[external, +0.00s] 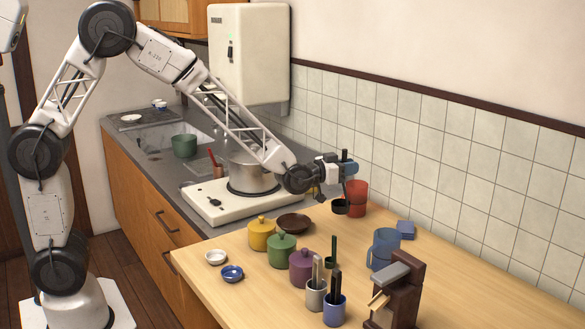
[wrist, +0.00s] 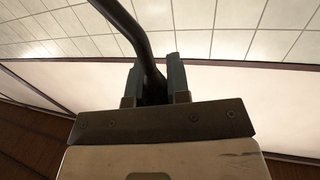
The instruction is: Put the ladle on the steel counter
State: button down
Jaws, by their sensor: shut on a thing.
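My gripper (external: 340,168) is at the right end of the arm in the external view, above the back of the wooden table. It is shut on the ladle; in the wrist view a dark curved handle (wrist: 134,30) runs up and left from between the fingers (wrist: 156,84). In the external view the dark ladle bowl (external: 341,207) appears to hang below the gripper, beside a red cup. The steel counter (external: 130,133) is the grey surface at left, along the wall, beyond the wooden table. Part of it is hidden behind my arm.
A cream stove (external: 210,203) with a steel pot (external: 250,172) stands between gripper and open counter. A green pot (external: 184,146) and small white dishes are on the counter. The wooden table (external: 460,275) holds coloured jars, a red cup (external: 356,198), a blue mug (external: 384,248) and utensil holders.

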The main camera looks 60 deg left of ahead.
jog(key=w+a+n+y, duration=0.1)
jog(key=a+y, duration=0.1)
jog(key=a, duration=1)
jog(key=w+a+f+n+y, duration=0.1)
jog(key=w+a+y, duration=0.1)
jog(key=a, duration=1)
jog(key=shift+w+a+f+n+t, duration=0.2)
jog(key=shift+w+a+n+t, duration=0.1)
jog(key=shift+a+n, duration=0.1)
jog(key=shift+r, duration=0.1)
